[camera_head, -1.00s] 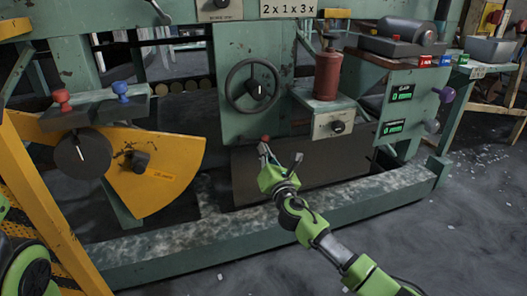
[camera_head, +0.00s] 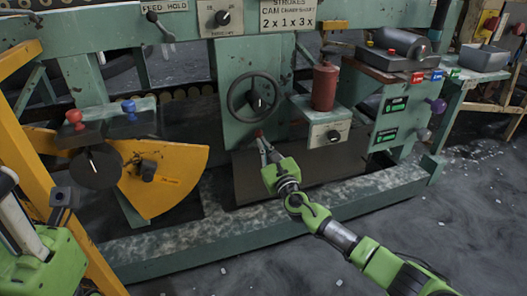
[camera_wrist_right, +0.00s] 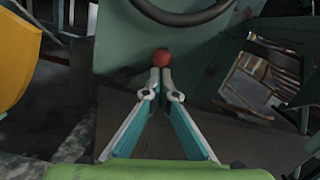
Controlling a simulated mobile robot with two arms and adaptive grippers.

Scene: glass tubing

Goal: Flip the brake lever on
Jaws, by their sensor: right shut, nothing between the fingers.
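A small red ball knob (camera_head: 258,133) shows at the tips of my right gripper (camera_head: 263,141), on the green machine panel below the handwheel. No readable label marks it as the brake lever. In the right wrist view the red ball (camera_wrist_right: 162,57) is just beyond the fingertips of my right gripper (camera_wrist_right: 160,72). The fingers are shut with their tips together and nothing between them. Whether the tips touch the ball I cannot tell. Any stem below the ball is hidden by the fingers. Part of my left arm is at the left edge; its fingers are not visible.
A dark handwheel (camera_head: 254,91) is just above the right gripper. A red cylinder (camera_head: 325,86) and a black-knob box (camera_head: 329,135) stand to its right. A yellow sector plate (camera_head: 170,175) is to the left. A green base beam (camera_head: 290,215) runs below.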

